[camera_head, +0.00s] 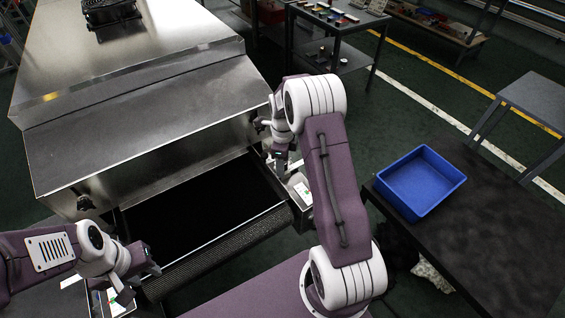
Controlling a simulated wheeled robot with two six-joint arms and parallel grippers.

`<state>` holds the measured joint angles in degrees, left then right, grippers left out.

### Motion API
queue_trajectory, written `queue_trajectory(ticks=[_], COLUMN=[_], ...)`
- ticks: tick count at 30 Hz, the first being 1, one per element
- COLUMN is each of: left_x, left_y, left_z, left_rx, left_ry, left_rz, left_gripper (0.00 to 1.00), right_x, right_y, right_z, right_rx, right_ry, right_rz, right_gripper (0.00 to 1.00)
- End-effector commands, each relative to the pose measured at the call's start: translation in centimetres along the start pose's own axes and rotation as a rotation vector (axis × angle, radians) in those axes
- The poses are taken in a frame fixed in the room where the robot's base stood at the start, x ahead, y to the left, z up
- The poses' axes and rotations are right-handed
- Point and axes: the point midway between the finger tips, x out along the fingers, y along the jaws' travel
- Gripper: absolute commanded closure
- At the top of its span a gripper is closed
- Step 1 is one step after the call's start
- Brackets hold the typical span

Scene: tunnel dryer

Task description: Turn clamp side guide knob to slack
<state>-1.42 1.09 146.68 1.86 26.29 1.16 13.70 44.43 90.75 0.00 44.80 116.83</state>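A dark knob (86,202) sits on the left part of the steel dryer's front face, above the belt's left edge. Another dark knob (258,125) shows at the right end of the dryer's front, close beside my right wrist. I cannot tell from labels which one is the clamp side guide knob. My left gripper (148,268) is at the lower left, below the left knob and apart from it, near the belt's left edge. My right gripper (280,163) is by the belt's right edge, partly hidden by its own arm. Finger openings are too small and dark to read.
The steel dryer hood (140,120) fills the upper left. The black belt (200,215) runs out below it, with a metal rail along its front. A blue bin (420,182) stands on a dark table (500,235) at right. A tool cart (330,45) stands behind.

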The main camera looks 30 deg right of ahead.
Motion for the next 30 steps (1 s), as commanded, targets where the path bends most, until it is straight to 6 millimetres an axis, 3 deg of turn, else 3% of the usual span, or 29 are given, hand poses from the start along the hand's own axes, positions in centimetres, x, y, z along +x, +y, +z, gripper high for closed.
queue_trajectory(ticks=[6,12,23,30], left_x=[0.0,0.0,-0.5,-1.6], left_y=[0.0,0.0,0.0,0.0], left_z=[0.0,0.0,-0.1,-0.2], left_rx=[0.000,0.000,0.000,0.000], left_ry=[0.000,0.000,0.000,0.000], left_rz=[0.000,0.000,0.000,0.000], left_gripper=[0.64,0.64,0.64,0.64], right_x=[0.1,0.0,-0.2,-0.3], right_y=[0.0,0.0,0.0,-0.1], right_z=[0.0,0.0,0.0,0.0], right_rx=[0.000,0.000,-0.059,-0.228], right_ry=[0.000,0.000,0.000,0.000], right_rz=[0.000,0.000,0.000,-0.001], right_gripper=[0.49,1.00,1.00,1.00])
